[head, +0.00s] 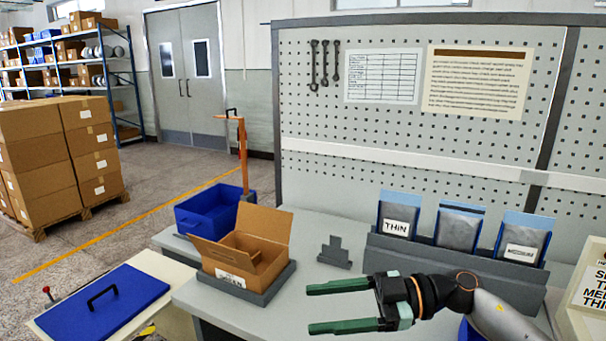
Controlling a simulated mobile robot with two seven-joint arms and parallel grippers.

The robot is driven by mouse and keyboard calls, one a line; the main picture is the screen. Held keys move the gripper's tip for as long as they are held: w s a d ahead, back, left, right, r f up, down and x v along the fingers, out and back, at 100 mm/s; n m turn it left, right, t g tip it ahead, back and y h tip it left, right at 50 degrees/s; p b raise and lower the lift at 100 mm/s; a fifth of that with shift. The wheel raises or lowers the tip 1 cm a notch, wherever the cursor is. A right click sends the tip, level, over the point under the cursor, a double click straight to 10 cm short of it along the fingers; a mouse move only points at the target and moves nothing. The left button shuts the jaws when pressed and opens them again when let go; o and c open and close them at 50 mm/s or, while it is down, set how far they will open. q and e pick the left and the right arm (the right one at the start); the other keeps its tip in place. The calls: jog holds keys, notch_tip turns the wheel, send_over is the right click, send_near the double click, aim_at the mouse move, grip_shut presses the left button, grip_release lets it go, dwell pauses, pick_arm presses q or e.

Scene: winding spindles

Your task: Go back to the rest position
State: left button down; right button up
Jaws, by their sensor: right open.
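My right gripper (340,307) reaches in from the lower right, above the front of the grey workbench (325,231). Its two green fingers point left and stand apart, with nothing between them. My left gripper is not in this view. An open cardboard box (262,247) with raised flaps sits in a dark tray on the bench, left of the right gripper and apart from it.
A grey rack (385,250) behind my right gripper holds blue-backed pouches, one labelled THIN (397,228). A small dark stepped block (334,252) stands mid-bench. A blue bin (210,208) is at back left, a blue lid (103,300) at lower left. Stacked cartons (60,150) stand beyond.

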jog(key=d+f+m+t+h+p, duration=0.1)
jog(key=d+f+m+t+h, duration=0.25)
jog(key=f+m+t, duration=0.5)
jog(key=d+f+m+t+h, duration=0.3)
jog(key=f+m+t+h, duration=0.2)
jog(key=f+m+t, duration=0.35)
jog(key=s+d+f+m+g+h, duration=0.1)
jog(key=s+d+f+g+h, duration=0.2)
jog(key=s+f, duration=0.6)
jog(key=s+d+f+m+g+h, duration=0.1)
jog(key=s+d+f+g+h, duration=0.2)
jog(key=s+f, duration=0.7)
jog(key=shift+d+f+g+p, duration=0.15)
jog(key=shift+d+g+p, duration=0.25)
jog(key=shift+g, duration=0.3)
jog(key=shift+s, duration=0.1)
